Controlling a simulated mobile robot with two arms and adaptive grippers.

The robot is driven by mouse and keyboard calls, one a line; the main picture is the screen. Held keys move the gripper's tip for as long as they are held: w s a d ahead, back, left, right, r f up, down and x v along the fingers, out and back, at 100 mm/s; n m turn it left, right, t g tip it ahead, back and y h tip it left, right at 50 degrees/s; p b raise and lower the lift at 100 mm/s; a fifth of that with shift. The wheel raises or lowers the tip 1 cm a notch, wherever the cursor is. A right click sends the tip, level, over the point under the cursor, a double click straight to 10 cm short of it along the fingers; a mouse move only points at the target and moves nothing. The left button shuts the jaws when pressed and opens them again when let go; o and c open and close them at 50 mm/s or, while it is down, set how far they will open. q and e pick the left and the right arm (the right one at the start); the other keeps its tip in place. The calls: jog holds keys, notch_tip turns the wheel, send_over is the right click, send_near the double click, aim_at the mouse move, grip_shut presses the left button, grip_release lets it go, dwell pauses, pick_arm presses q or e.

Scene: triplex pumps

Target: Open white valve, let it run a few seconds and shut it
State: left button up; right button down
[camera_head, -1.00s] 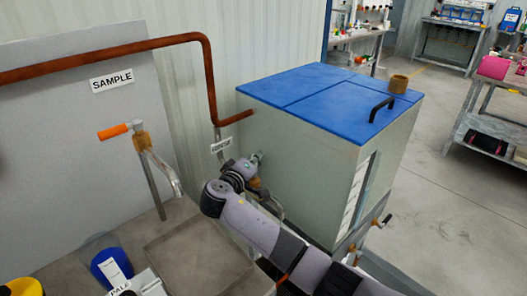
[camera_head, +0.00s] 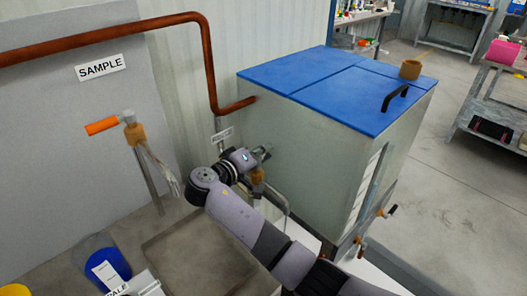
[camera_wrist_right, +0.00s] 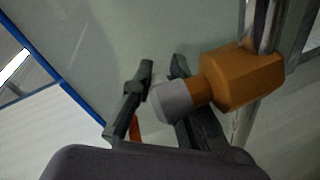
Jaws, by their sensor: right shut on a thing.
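My right gripper (camera_head: 262,153) is at the brass valve (camera_head: 257,179) on the pipe beside the blue-lidded tank, in the head view. The right wrist view shows the valve's orange-brown body (camera_wrist_right: 243,77) and its grey round stem (camera_wrist_right: 172,100). The two dark fingers of the right gripper (camera_wrist_right: 160,105) stand around the stem end, shut on the valve's handle there. My left gripper is not in view.
A second valve with an orange handle (camera_head: 102,126) stands under the SAMPLE sign (camera_head: 100,66). The tank (camera_head: 310,150) is close behind the right gripper. A tray (camera_head: 205,250) and a blue container (camera_head: 100,262) are at lower left. Open floor lies to the right.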

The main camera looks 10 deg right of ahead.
jog(key=c, duration=1.6)
grip_release()
jog(key=shift+o, duration=0.2)
notch_tip(320, 180, up, 10)
jog(key=shift+s+r, duration=0.1)
jog(key=shift+s, duration=0.05)
